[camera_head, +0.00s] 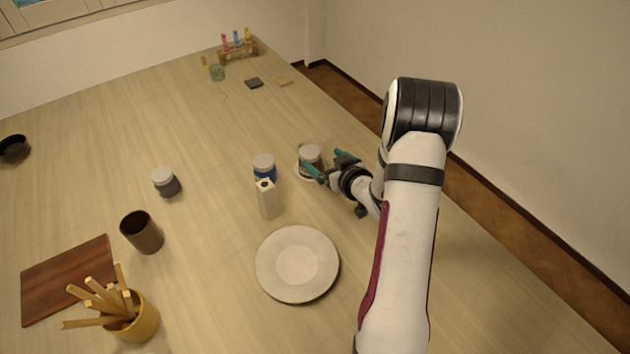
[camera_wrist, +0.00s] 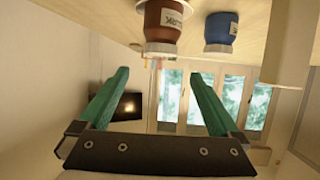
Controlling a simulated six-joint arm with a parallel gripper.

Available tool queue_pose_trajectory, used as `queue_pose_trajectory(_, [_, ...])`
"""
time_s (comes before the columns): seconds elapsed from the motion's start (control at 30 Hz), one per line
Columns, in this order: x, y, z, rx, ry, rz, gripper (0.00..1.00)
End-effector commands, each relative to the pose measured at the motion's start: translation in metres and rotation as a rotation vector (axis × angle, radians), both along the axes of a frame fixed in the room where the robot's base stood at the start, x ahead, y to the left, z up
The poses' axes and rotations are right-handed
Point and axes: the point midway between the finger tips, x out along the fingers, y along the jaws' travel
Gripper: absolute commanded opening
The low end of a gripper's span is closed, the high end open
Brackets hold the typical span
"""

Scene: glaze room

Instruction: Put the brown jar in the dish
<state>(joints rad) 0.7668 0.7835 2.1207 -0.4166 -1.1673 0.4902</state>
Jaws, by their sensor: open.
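My gripper (camera_head: 329,164) is open with teal fingers, close to the jar's right side; one finger partly hides the jar's lower part. In the wrist view nothing is between the fingers of my gripper (camera_wrist: 158,73). The dish (camera_head: 266,265) is a pale round plate, empty, on the table in front of the jars.
A grey jar (camera_head: 167,183), brown cup (camera_head: 142,233), wooden board (camera_head: 60,280) and yellow pot of sticks (camera_head: 141,322) are at left. A test-tube rack (camera_head: 238,54) stands far back.

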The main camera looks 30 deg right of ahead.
Motion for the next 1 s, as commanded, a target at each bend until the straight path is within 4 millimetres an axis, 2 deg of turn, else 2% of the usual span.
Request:
queue_pose_trajectory(0.13, [0.001,0.002,0.006,-0.003,0.023,-0.013,0.98])
queue_pose_trajectory(0.2, [0.002,0.01,0.02,-0.006,0.101,-0.057,0.98])
queue_pose_trajectory(0.27, [-0.006,0.025,0.039,0.002,0.214,-0.121,0.98])
queue_pose_trajectory(0.37, [-0.051,0.076,0.07,0.064,0.45,-0.231,0.98])
queue_pose_trajectory(0.47, [-0.128,0.145,0.09,0.181,0.689,-0.293,0.98])
queue_pose_trajectory(0.5, [-0.161,0.173,0.096,0.235,0.781,-0.301,0.98])
queue_pose_trajectory(0.6, [-0.238,0.233,0.106,0.358,0.979,-0.283,0.98])
queue_pose_trajectory(0.7, [-0.29,0.269,0.114,0.441,1.113,-0.253,0.98])
queue_pose_trajectory(0.8, [-0.312,0.284,0.118,0.477,1.174,-0.238,0.98])
queue_pose_trajectory(1.0, [-0.315,0.286,0.118,0.485,1.184,-0.24,0.98])
